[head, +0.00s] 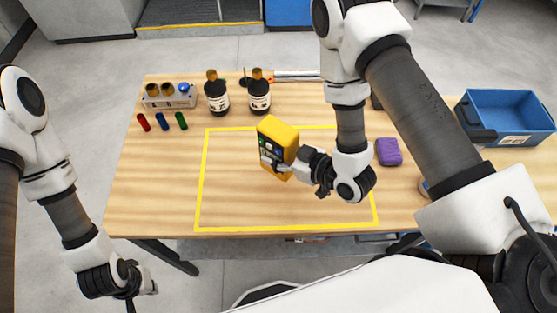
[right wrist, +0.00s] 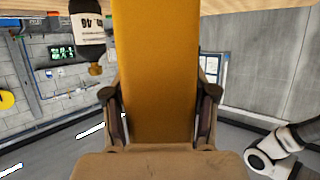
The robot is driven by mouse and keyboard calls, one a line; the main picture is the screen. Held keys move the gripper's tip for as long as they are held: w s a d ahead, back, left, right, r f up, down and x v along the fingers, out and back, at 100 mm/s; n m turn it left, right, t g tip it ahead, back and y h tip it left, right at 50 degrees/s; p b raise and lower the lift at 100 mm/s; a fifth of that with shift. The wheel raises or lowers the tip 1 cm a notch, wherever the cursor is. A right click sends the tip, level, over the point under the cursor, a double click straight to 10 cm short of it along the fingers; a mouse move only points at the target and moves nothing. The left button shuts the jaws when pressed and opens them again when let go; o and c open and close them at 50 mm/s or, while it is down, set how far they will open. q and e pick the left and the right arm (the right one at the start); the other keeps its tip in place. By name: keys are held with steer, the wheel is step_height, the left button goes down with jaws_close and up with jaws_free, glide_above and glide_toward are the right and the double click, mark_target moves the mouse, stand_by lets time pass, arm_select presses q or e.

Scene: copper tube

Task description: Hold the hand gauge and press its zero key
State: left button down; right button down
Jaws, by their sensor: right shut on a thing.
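The yellow hand gauge (head: 282,133) is above the middle of the wooden table, tilted, its dark face with small coloured keys turned to the lower left. It also fills the middle of the right wrist view (right wrist: 156,50). My right gripper (head: 286,168) is shut on the gauge, with one finger on each side of its body. Part of the gauge's lower face is hidden by the gripper, and I cannot make out which key is the zero key. My left gripper (head: 133,292) hangs off the table's front left, away from the gauge; its finger opening is unclear.
A yellow outline (head: 201,185) marks the table (head: 145,200) under the gauge. Two dark bottles (head: 217,97) (head: 259,96), a rack (head: 168,101) and small coloured tubes (head: 162,122) stand behind left. A purple block (head: 389,152) and blue crate (head: 510,138) are right. The front left is clear.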

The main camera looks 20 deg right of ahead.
steer(key=w+d, duration=0.2)
steer(key=w, duration=0.6)
steer(key=shift+w+d, duration=0.15)
steer(key=shift+d, duration=0.1)
steer(key=shift+f+b, duration=0.1)
steer(key=shift+b, duration=0.25)
steer(key=shift+f+b, duration=1.95)
steer(key=shift+f, duration=0.45)
steer(key=shift+s+f, duration=0.1)
steer(key=shift+s, duration=0.1)
stand_by(1.1)
stand_by(0.4)
